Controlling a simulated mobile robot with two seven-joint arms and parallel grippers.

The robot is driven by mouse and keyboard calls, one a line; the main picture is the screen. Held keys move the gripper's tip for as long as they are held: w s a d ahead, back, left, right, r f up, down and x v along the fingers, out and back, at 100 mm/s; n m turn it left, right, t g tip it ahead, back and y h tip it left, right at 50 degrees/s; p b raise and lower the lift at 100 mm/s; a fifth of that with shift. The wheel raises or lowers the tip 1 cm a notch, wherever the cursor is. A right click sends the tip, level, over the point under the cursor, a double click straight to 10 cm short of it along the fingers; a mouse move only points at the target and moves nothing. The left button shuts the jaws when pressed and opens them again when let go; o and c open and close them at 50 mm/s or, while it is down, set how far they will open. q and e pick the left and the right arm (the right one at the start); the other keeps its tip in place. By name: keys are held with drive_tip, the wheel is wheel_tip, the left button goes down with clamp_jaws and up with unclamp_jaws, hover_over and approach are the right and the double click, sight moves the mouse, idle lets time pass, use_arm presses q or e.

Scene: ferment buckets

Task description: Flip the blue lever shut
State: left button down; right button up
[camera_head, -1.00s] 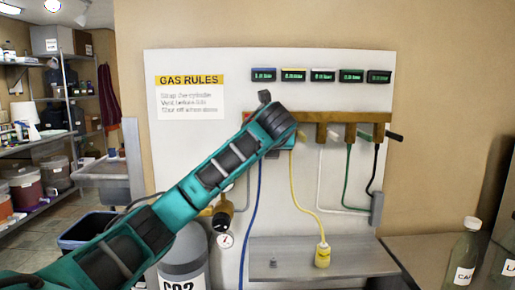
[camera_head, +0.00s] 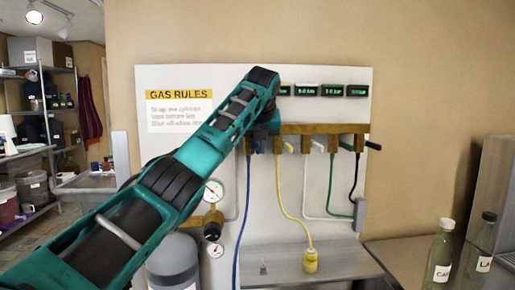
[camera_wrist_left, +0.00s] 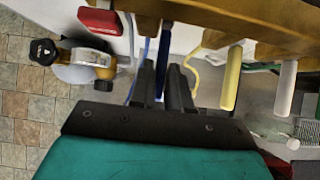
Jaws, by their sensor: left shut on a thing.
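The blue lever (camera_wrist_left: 164,48) hangs from the brass manifold (camera_wrist_left: 205,14) in the left wrist view, between the two dark fingers of my left gripper (camera_wrist_left: 163,82). The gripper is shut on it. In the head view my left gripper (camera_head: 263,134) is at the left end of the manifold (camera_head: 325,128), under my bent wrist, and the blue lever is mostly hidden there. The exact angle of the lever is hard to tell. My right gripper is not in view.
A yellow lever (camera_wrist_left: 232,78) and a white lever (camera_wrist_left: 285,88) stand close to the right of the gripper. A red part (camera_wrist_left: 100,20) and a brass regulator (camera_wrist_left: 84,62) are to its left. Hoses, including a yellow hose (camera_head: 283,200), hang below the manifold.

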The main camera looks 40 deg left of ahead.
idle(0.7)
use_arm(q)
drive_tip(key=c, duration=1.2)
unclamp_jaws()
drive_tip(key=shift+r, duration=0.1)
drive_tip(key=shift+o, duration=0.2)
drive_tip(key=v, duration=1.3)
drive_tip(key=shift+w, duration=0.15)
drive_tip(key=shift+a+r, duration=0.1)
drive_tip(key=shift+a, duration=0.05)
